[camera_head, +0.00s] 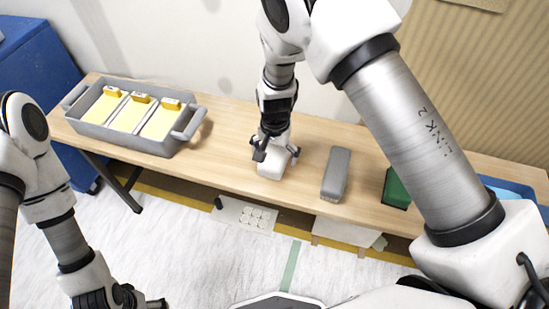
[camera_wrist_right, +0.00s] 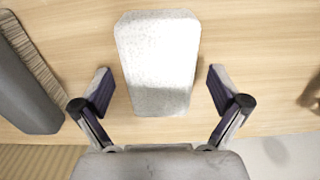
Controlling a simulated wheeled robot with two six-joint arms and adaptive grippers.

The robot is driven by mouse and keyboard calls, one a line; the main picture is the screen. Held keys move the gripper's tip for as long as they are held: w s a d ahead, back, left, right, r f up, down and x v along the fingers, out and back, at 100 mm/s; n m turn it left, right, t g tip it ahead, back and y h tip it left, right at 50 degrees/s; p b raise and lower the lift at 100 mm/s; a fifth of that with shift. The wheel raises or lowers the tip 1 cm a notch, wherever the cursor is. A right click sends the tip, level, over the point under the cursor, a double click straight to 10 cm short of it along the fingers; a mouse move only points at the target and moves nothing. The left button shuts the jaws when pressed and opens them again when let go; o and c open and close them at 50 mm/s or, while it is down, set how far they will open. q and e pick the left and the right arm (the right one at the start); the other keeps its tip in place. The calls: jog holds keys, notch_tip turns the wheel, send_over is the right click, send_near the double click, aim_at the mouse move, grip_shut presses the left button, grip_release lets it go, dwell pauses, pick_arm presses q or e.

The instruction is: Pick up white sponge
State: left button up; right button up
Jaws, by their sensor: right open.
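The white sponge (camera_head: 270,170) lies on the wooden table (camera_head: 228,155), near the middle of its front part. My right gripper (camera_head: 268,150) is above the table at the sponge and hides part of it. In the right wrist view the speckled white sponge (camera_wrist_right: 157,60) lies between the two spread fingers of the open right gripper (camera_wrist_right: 159,85). Bare wood shows between each finger and the sponge. My left gripper (camera_head: 138,298) is low at the bottom left, away from the table, and its opening is unclear.
A grey brush (camera_head: 337,172) lies right of the sponge; its bristles show in the right wrist view (camera_wrist_right: 22,80). A green object (camera_head: 396,190) is farther right, partly behind my arm. A grey tray (camera_head: 150,146) with yellow-topped items stands left. Wood between tray and sponge is clear.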

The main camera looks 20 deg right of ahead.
aim_at(275, 153)
jog(key=shift+f, duration=0.15)
jog(key=c, duration=1.1)
jog(key=shift+s, duration=0.1)
jog(key=shift+c, duration=0.2)
notch_tip(275, 153, up, 10)
jog(key=shift+r+p, duration=0.1)
jog(key=shift+p, duration=0.75)
jog(key=shift+o, duration=0.4)
jog(key=o, duration=0.4)
jog(key=c, duration=0.6)
